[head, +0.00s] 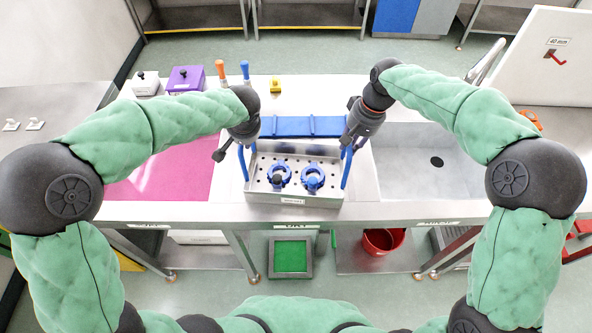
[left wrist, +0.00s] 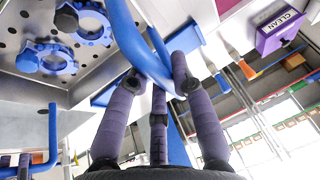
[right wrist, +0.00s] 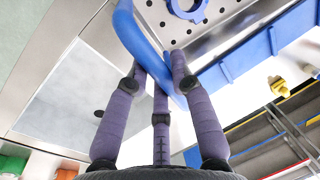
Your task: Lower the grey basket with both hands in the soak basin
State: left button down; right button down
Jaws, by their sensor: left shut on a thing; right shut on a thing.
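The grey basket (head: 293,199) is a perforated metal tray with blue handles, in the middle of the head view. Two blue ring-shaped parts (head: 279,175) (head: 313,178) sit in it. My left gripper (head: 243,146) is shut on the left blue handle (left wrist: 140,50), and my right gripper (head: 351,143) is shut on the right blue handle (right wrist: 140,40). The basket looks about level; I cannot tell whether it touches the counter. The soak basin, a grey sink (head: 405,165) with a dark drain, lies empty to the right of the basket.
A blue rack (head: 300,126) stands just behind the basket. A magenta mat (head: 160,180) lies left. A purple box (head: 186,79), orange- and blue-handled tools (head: 220,70) and a yellow piece (head: 275,86) are at the back. A white panel (head: 545,55) stands right of the basin.

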pick_arm(q)
jog(key=shift+w+r, duration=0.15)
jog(key=shift+r, duration=0.05)
pick_arm(e)
jog(key=shift+w+r, duration=0.15)
pick_arm(q)
jog(key=shift+r, duration=0.1)
pick_arm(e)
jog(key=shift+r, duration=0.1)
